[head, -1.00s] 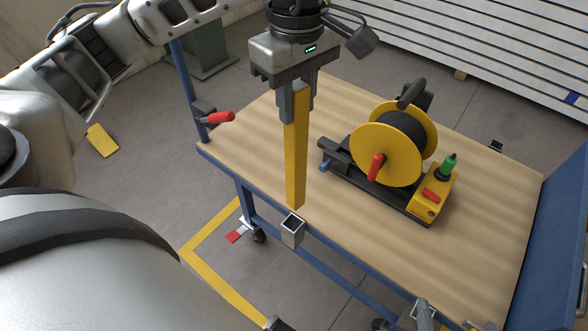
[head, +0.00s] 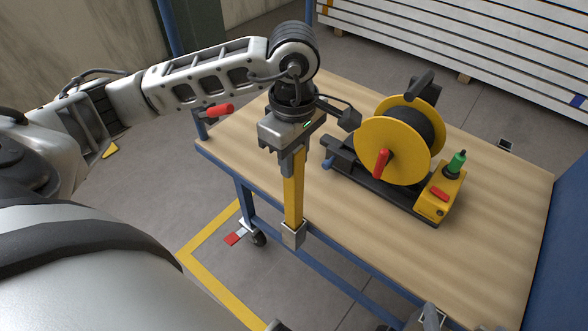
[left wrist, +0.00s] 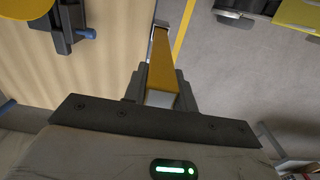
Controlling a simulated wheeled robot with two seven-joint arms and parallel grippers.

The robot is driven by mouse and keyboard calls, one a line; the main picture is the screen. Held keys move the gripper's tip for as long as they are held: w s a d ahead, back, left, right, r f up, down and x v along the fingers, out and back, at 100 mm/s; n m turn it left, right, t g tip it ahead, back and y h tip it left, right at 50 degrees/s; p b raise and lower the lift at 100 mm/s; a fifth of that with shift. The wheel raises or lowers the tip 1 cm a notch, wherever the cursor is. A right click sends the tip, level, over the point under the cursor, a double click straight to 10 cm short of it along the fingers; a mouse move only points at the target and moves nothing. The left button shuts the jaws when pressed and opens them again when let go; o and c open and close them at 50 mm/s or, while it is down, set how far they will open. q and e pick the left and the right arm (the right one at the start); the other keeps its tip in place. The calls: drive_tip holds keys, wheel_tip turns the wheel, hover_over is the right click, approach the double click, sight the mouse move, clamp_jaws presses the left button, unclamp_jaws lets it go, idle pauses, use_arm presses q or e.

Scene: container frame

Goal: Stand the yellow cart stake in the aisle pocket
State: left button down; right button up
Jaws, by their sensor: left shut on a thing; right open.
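The yellow cart stake (head: 293,200) stands about upright at the cart's front-left edge. Its lower end meets the mouth of the grey square aisle pocket (head: 292,237) and appears to be inside it; how deep is hidden. My left gripper (head: 291,163) is shut on the stake's upper part, above the pocket. The left wrist view shows the yellow stake (left wrist: 161,65) between the fingers, running down to the pocket's metal rim (left wrist: 161,24). My right gripper (head: 430,316) shows only as a grey piece at the bottom edge of the head view, away from the stake.
A yellow cable reel (head: 390,150) on a black base stands on the wooden cart top (head: 340,215), right of the stake. A red-handled clamp (head: 217,110) is at the back-left corner post. A blue panel (head: 555,260) borders the right end.

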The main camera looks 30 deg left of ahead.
sight(293, 187)
use_arm(q)
wheel_tip(293, 187, down, 4)
drive_tip(key=shift+r, duration=0.2)
use_arm(e)
drive_tip(key=shift+a+f, duration=0.15)
drive_tip(key=shift+f, duration=0.6)
use_arm(q)
drive_tip(key=shift+f+b, duration=0.15)
drive_tip(key=shift+b, duration=0.2)
use_arm(e)
drive_tip(key=shift+f, duration=0.15)
use_arm(q)
drive_tip(key=c, duration=1.1)
unclamp_jaws()
use_arm(e)
drive_tip(key=shift+w, duration=0.1)
